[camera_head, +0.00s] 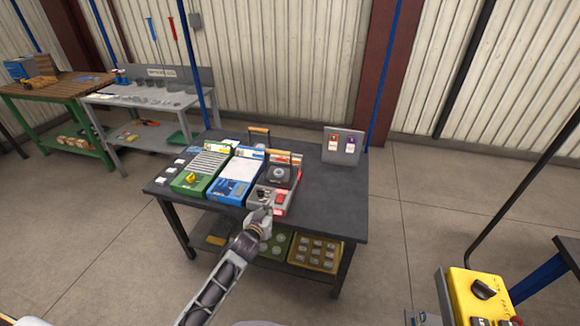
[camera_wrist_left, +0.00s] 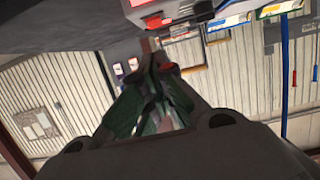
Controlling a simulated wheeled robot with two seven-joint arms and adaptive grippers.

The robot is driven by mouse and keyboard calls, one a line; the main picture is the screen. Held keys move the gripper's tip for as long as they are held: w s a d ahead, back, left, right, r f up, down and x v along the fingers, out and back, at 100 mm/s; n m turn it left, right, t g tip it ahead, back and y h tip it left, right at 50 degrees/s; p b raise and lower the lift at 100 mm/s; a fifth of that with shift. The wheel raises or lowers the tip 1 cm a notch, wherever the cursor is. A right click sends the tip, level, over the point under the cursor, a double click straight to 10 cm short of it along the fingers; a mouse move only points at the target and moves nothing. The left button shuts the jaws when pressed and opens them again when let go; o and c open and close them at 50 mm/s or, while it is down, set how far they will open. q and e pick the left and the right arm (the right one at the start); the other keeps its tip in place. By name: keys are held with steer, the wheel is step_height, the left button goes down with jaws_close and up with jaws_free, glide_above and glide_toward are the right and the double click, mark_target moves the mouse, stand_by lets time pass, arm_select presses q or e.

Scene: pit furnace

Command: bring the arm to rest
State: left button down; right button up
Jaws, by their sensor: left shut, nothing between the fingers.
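My left arm reaches in from the bottom of the head view, and its gripper (camera_head: 262,218) is at the front edge of the dark table (camera_head: 330,205). The gripper is shut and empty, close in front of a grey and red device (camera_head: 282,200) on the table. I cannot tell whether it touches the device. In the left wrist view the closed fingers (camera_wrist_left: 160,75) point towards the table area, and the picture there is turned over. My right gripper is not in view.
Green (camera_head: 200,175) and blue (camera_head: 235,177) boxes stand on the table, with a small sign panel (camera_head: 342,146) at its back right. A yellow control box (camera_head: 478,297) is at the lower right.

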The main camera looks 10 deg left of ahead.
arm_select(q)
steer(key=shift+m, duration=0.4)
steer(key=s+a+f+m+g, duration=0.15)
steer(key=s+f, duration=0.35)
steer(key=f, duration=0.7)
steer(key=s+a+f+g, duration=0.25)
steer(key=s+f, duration=0.35)
steer(key=f, duration=0.5)
steer(key=s+a+f+m+g, duration=0.15)
steer(key=s+f, duration=0.35)
steer(key=f, duration=0.7)
steer(key=s+a+f+n+g, duration=0.1)
steer(key=s+f+g, duration=0.1)
steer(key=s+f, duration=0.55)
steer(key=s+a+f+g, duration=0.1)
steer(key=s+f+g, duration=0.3)
steer(key=s, duration=0.7)
steer(key=s+f+g, duration=0.1)
steer(key=s+f, duration=0.2)
steer(key=s, duration=0.7)
steer(key=s+d+f+g, duration=0.1)
steer(key=s+f, duration=0.2)
steer(key=s, duration=0.7)
steer(key=shift+n+y, duration=0.3)
steer(key=shift+y, duration=0.1)
